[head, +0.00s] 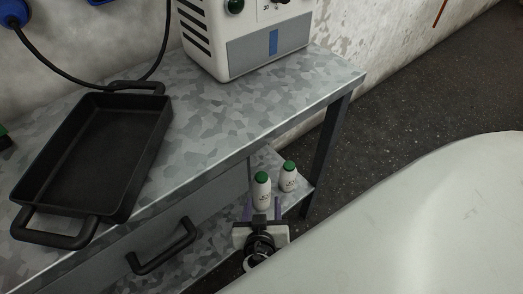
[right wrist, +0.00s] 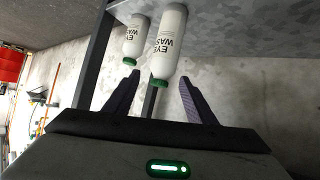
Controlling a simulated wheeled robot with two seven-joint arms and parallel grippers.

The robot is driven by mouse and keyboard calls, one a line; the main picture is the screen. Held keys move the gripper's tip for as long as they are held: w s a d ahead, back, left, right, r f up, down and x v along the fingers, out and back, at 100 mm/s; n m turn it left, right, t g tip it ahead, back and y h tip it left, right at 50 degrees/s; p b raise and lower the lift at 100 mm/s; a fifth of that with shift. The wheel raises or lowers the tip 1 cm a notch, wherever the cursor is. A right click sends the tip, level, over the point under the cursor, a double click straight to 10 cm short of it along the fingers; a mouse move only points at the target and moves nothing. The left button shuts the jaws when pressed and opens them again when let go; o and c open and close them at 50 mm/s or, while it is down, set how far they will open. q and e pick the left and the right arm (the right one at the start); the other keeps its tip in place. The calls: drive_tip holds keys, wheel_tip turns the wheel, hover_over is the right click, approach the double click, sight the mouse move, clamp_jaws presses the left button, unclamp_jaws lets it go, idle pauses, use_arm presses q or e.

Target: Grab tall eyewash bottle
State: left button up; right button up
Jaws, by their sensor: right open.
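Two white eyewash bottles with green caps stand on the lower shelf. The taller, nearer one (head: 262,190) is on the left in the head view; the shorter one (head: 288,178) is just to its right and farther back. In the right wrist view, which is upside down, the tall bottle (right wrist: 170,40) is larger and the short bottle (right wrist: 136,36) is left of it. My right gripper (head: 263,206) is open and empty, its purple fingers pointing toward the tall bottle. In the wrist view the tall bottle's cap shows between the fingertips (right wrist: 160,79); contact cannot be told. My left gripper is out of view.
The metal table (head: 220,115) overhangs the lower shelf, with a leg (head: 326,155) right of the bottles. A black tray (head: 95,150) and a beige device (head: 250,45) stand on top. A drawer handle (head: 162,248) juts out left of my right gripper.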

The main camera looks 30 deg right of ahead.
sight(261, 182)
drive_tip(key=w+d, duration=0.1)
drive_tip(key=w+m+h+b, duration=0.1)
drive_tip(key=w, duration=0.1)
drive_tip(key=w+d+m+t, duration=0.1)
drive_tip(key=w, duration=0.1)
drive_tip(key=shift+d+f+h+b, duration=0.15)
drive_tip(key=shift+d+h+b, duration=0.15)
drive_tip(key=shift+d+b, duration=0.05)
drive_tip(key=b+x, duration=0.1)
drive_tip(key=x, duration=0.4)
drive_tip(key=shift+w+a, duration=0.1)
drive_tip(key=shift+w, duration=0.05)
clamp_jaws()
